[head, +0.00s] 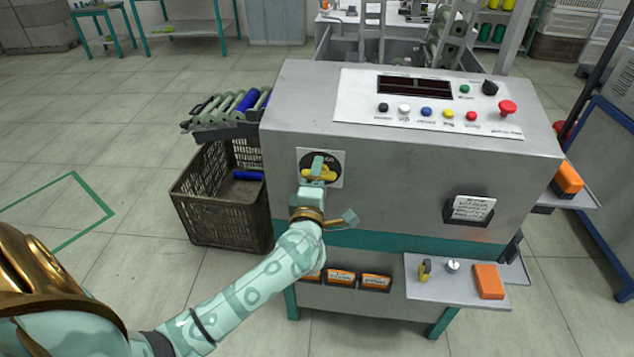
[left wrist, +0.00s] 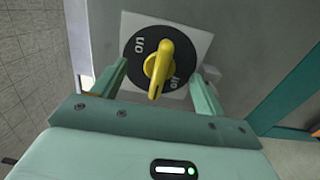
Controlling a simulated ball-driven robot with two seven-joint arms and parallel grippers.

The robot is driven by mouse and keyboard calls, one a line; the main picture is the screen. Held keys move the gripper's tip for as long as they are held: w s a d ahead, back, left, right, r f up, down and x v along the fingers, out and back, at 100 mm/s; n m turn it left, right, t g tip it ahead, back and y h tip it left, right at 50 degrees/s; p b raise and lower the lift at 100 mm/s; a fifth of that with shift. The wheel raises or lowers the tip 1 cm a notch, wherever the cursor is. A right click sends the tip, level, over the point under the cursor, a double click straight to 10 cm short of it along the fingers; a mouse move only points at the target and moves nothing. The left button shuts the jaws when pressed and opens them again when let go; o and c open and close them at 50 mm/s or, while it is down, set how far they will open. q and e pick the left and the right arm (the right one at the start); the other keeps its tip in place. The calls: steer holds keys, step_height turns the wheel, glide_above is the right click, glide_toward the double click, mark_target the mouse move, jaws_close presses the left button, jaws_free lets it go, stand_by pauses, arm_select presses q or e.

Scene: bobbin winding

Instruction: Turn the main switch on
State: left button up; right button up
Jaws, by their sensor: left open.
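The main switch is a yellow rotary knob (head: 322,174) on a black disc and pale square plate, on the front left of the grey machine. In the left wrist view the yellow knob (left wrist: 159,68) stands steeply, leaning slightly. Lettering shows at the disc's left and lower right; I cannot tell which mark the knob points to. My left gripper (left wrist: 162,76) is open, one finger on each side of the knob. Neither finger visibly touches it. In the head view the gripper partly hides the switch. My right gripper is not in view.
The machine's sloped top panel (head: 360,125) carries coloured buttons and a red mushroom button (head: 507,108). A dark crate (head: 215,205) stands left of the machine. A small shelf (head: 425,291) with an orange block (head: 488,281) juts out at lower right.

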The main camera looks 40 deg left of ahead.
arm_select(q)
steer(key=shift+w, duration=0.15)
steer(key=shift+x, duration=0.75)
